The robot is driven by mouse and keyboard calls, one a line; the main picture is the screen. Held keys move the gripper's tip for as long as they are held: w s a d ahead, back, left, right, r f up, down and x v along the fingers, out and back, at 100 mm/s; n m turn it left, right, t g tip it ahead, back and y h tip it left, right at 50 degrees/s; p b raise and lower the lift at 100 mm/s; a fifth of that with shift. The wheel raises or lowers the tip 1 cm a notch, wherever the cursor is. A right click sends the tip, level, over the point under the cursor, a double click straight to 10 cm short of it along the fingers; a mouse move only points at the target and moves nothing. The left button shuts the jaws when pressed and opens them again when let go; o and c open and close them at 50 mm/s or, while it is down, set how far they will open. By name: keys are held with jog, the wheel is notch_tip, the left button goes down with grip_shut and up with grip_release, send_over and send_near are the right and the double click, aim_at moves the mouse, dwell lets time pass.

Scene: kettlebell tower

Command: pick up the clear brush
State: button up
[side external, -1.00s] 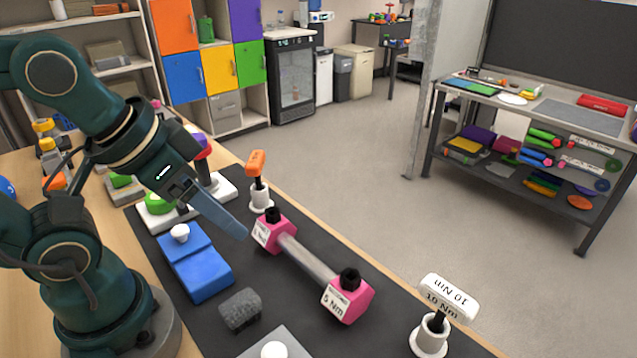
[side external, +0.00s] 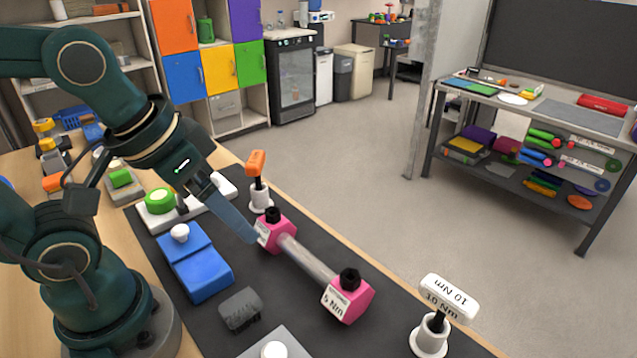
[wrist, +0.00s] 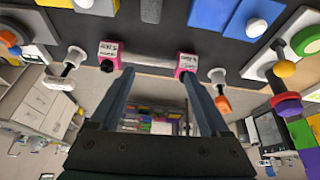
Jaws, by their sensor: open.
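Nothing I see is plainly a clear brush. The closest clear thing is a see-through bar (side external: 308,258) joining two pink hexagonal ends, the far one (side external: 277,233) and the near one (side external: 348,296). Each end has a black knob, and the near one is labelled 5 Nm. It lies on the black mat, and the bar also shows in the wrist view (wrist: 148,60). My gripper (side external: 250,236) points down at the far pink end. In the wrist view my gripper (wrist: 155,73) is open and empty, its fingertips apart near the pink ends; contact cannot be told.
A dark grey block (side external: 240,310) and a blue block (side external: 197,266) lie left of the bar. An orange-topped tool (side external: 257,170) stands in a white holder behind, and a white 10 Nm tool (side external: 440,310) stands at the right. The mat (side external: 300,315) between them is bare.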

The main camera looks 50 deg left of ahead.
aim_at(240, 301)
jog(key=f+g, duration=0.2)
jog(key=d+f+g, duration=0.1)
jog(key=f+g, duration=0.1)
jog(key=f, duration=0.1)
jog(key=d+f+g, duration=0.1)
jog(key=f, duration=0.2)
jog(key=shift+s+d+g, duration=0.2)
jog(key=shift+d+g, duration=0.05)
jog(key=shift+g, duration=0.15)
jog(key=shift+s+d+f+g, duration=0.1)
jog(key=shift+s+f+g, duration=0.3)
jog(key=shift+f, duration=0.4)
jog(key=shift+s+f, duration=0.15)
jog(key=shift+f, duration=0.95)
jog(key=shift+s+f, duration=0.15)
jog(key=shift+f, duration=0.95)
grip_shut()
